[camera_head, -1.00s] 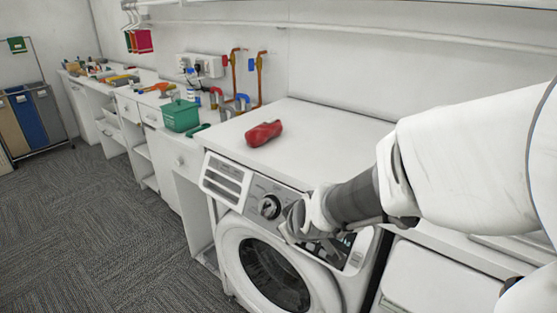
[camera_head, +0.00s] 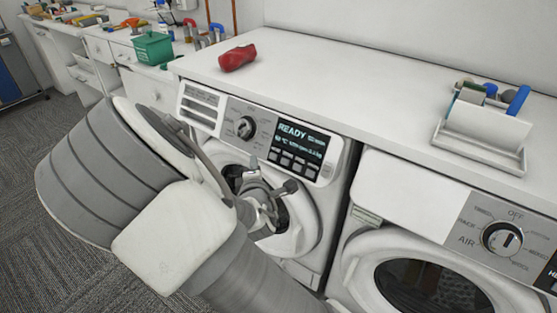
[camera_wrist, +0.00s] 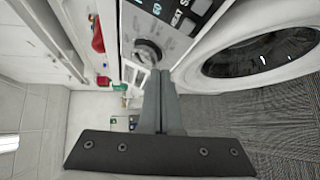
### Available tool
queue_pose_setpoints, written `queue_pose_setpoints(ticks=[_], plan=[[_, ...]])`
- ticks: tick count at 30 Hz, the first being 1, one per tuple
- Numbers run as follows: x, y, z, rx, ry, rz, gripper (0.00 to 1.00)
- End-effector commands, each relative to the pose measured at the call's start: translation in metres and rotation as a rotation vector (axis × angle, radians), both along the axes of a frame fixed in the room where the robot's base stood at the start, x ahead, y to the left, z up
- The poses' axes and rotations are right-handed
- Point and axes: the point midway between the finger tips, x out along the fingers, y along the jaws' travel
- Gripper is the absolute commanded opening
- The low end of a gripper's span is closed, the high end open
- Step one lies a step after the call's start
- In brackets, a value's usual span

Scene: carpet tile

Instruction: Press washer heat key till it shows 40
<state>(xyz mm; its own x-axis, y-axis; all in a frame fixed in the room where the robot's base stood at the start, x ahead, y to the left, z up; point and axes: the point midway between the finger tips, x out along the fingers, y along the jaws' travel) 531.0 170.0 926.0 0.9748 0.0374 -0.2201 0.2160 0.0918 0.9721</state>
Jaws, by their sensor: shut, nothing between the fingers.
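The washer (camera_head: 335,185) is a white front-loader with a dial (camera_head: 246,128) and a dark display (camera_head: 298,141). The display reads READY, with a smaller line below that seems to start with 60 °C. A row of small keys (camera_head: 293,162) runs under it. In the wrist view the panel is turned sideways, and a HEAT label (camera_wrist: 180,17) shows near the top edge. My gripper (camera_head: 253,170) is in front of the washer door, below the panel and apart from the keys. Its fingers are shut and empty in the wrist view (camera_wrist: 160,74), pointing towards the dial side.
A second machine (camera_head: 410,200) with an AIR dial stands at the right. A red object (camera_head: 237,57) and a white caddy (camera_head: 480,135) lie on the worktop (camera_head: 350,80). A green basket (camera_head: 153,48) stands farther left. Carpet (camera_head: 60,190) is clear at the left.

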Motion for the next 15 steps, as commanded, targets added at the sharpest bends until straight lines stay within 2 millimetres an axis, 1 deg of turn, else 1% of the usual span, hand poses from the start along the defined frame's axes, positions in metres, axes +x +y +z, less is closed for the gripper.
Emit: queue_pose_setpoints(ticks=[1, 6, 15], plan=[[0.000, 0.006, -0.002, -0.041, -0.029, 0.024, 0.00], [-0.001, 0.017, 0.002, -0.124, -0.101, 0.069, 0.00], [-0.001, 0.020, 0.004, -0.142, -0.119, 0.080, 0.00]])
